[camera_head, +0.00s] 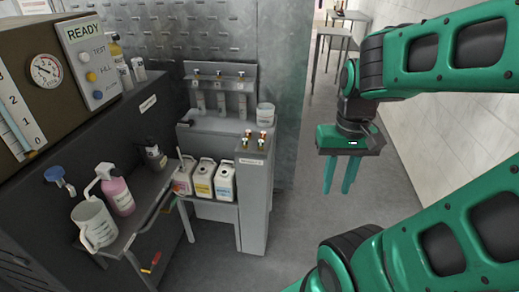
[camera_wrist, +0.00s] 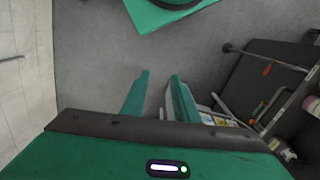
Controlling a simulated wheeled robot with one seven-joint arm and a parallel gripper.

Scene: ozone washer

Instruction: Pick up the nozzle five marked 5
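Several small brass and red nozzle-like pieces stand on top of a grey pedestal (camera_head: 252,195), around its labelled top; one of them (camera_head: 262,136) is at the right. Their markings are too small to read, so I cannot tell which is nozzle five. My gripper (camera_head: 338,189) hangs in the air right of the pedestal, pointing down, apart from everything. In the wrist view my gripper (camera_wrist: 158,76) has its two green fingers apart with nothing between them. The nozzles cannot be made out in the wrist view.
A grey rack (camera_head: 218,110) with several upright fittings stands behind the pedestal, with a white tub (camera_head: 265,115) on it. White jugs (camera_head: 203,178) sit on a low shelf left of the pedestal. A pink bottle (camera_head: 117,192) and white pitcher (camera_head: 94,222) stand further left. The floor below my gripper is clear.

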